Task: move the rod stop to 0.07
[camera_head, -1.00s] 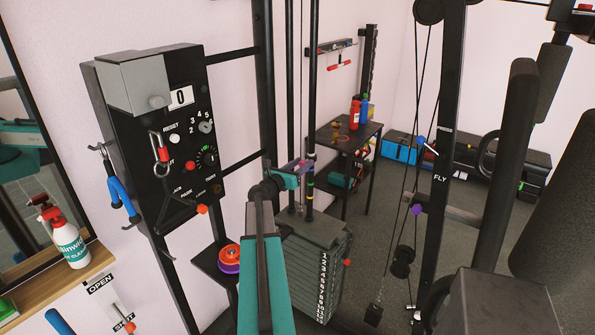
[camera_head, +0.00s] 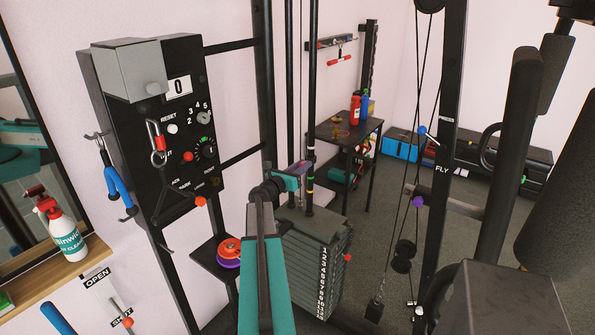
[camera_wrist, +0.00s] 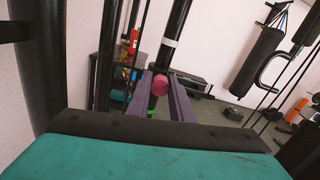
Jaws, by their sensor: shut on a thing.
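My gripper (camera_head: 301,170) is at the upright black rod (camera_head: 310,120) above the weight stack (camera_head: 312,262) in the head view. In the wrist view its two purple fingers (camera_wrist: 162,98) are shut on a round pink knob (camera_wrist: 161,84), which I take as the rod stop's. The knob lies right in front of the rod (camera_wrist: 172,45), which carries a white band above and a green band below. The stop's body is mostly hidden behind the knob and fingers. Coloured bands show on the rod near my gripper in the head view, too small to read.
A control panel (camera_head: 150,150) with knobs and hooks stands at the left. A small shelf with orange and purple discs (camera_head: 229,252) is left of the stack. A black table (camera_head: 350,130) with bottles stands behind. Cables and the FLY post (camera_head: 440,165) are at the right.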

